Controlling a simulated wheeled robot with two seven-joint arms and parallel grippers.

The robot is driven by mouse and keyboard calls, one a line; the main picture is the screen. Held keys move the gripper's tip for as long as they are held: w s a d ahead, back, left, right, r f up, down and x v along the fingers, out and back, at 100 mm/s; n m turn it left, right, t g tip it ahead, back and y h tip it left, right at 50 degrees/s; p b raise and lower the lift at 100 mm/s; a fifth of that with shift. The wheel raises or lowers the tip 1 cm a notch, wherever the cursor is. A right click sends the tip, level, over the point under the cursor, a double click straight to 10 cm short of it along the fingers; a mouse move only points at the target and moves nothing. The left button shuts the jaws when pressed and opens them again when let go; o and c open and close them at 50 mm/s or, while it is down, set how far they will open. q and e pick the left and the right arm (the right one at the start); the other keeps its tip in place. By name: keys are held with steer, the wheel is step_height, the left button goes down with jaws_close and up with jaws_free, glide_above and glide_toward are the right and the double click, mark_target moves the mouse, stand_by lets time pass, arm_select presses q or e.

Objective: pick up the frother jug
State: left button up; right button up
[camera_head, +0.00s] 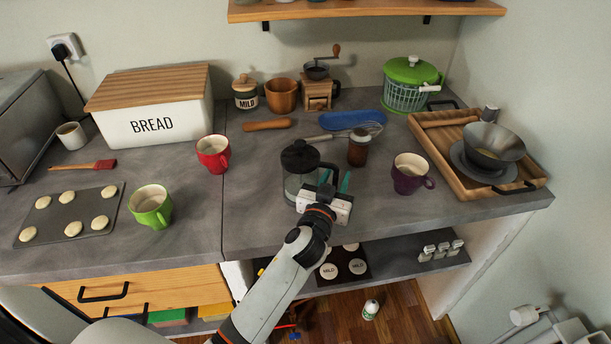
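The frother jug (298,160) is a glass jug with a black lid, standing upright on the grey counter at the middle. My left gripper (335,181) is at the jug's front right side, over the counter. Its two teal fingertips show apart, pointing away from me towards the jug's right side, where the handle seems to be. The gripper's white body covers part of the jug's lower right. I cannot tell whether a finger touches the jug.
A brown-filled jar (358,148) stands close behind the gripper, and a purple mug (409,174) stands to the right. A red mug (213,153) is to the left. A blue tray (352,119) lies behind. Bare counter lies between the red mug and jug.

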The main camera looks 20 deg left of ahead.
arm_select(q)
jaws_close()
steer(key=shift+r, duration=0.1)
steer(key=shift+r, duration=0.1)
